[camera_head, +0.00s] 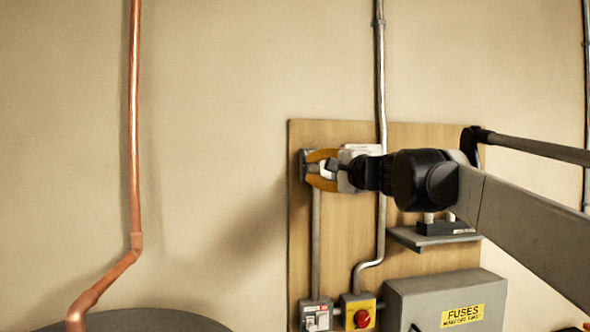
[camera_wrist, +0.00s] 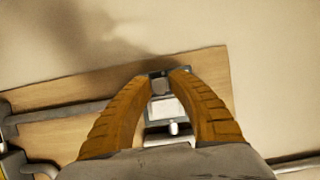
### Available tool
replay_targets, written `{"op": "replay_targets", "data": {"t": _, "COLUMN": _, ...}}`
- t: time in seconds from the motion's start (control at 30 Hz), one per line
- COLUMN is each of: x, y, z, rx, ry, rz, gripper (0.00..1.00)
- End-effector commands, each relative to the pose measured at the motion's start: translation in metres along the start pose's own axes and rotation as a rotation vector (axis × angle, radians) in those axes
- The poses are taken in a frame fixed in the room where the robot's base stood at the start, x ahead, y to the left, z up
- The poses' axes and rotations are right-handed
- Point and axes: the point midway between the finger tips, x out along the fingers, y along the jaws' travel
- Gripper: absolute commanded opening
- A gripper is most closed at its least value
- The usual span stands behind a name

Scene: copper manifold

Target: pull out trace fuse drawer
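My gripper (camera_head: 308,168) has two orange fingers reaching toward the wooden board on the wall. In the wrist view the fingers (camera_wrist: 167,73) stand apart, with a gap between their tips. Between and just beyond them is a small grey unit (camera_wrist: 161,87) with a dark frame, and a pale face sits below it. The head view shows an edge of this grey unit (camera_head: 305,157) behind the fingertips. Whether it is the trace fuse drawer, and whether the fingers touch it, I cannot tell. My gripper and wrist hide much of the unit.
A grey FUSES box (camera_head: 440,300) is low on the board (camera_head: 345,215). A yellow box with a red button (camera_head: 358,315) and a grey switch box (camera_head: 316,316) stand left of it. Conduit (camera_head: 381,85) runs down the wall; a copper pipe (camera_head: 134,120) is left. A small shelf (camera_head: 432,238) juts out.

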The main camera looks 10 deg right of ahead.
Motion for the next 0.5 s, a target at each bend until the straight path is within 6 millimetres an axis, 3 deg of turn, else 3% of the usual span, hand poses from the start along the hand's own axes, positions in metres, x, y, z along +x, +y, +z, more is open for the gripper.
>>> {"op": "replay_targets", "data": {"t": 0.27, "x": -0.003, "y": 0.0, "z": 0.001, "rx": 0.0, "ry": 0.0, "rz": 0.0, "gripper": 0.0}}
{"op": "replay_targets", "data": {"t": 0.5, "x": -0.029, "y": 0.0, "z": 0.012, "rx": 0.0, "ry": 0.0, "rz": 0.001, "gripper": 0.0}}
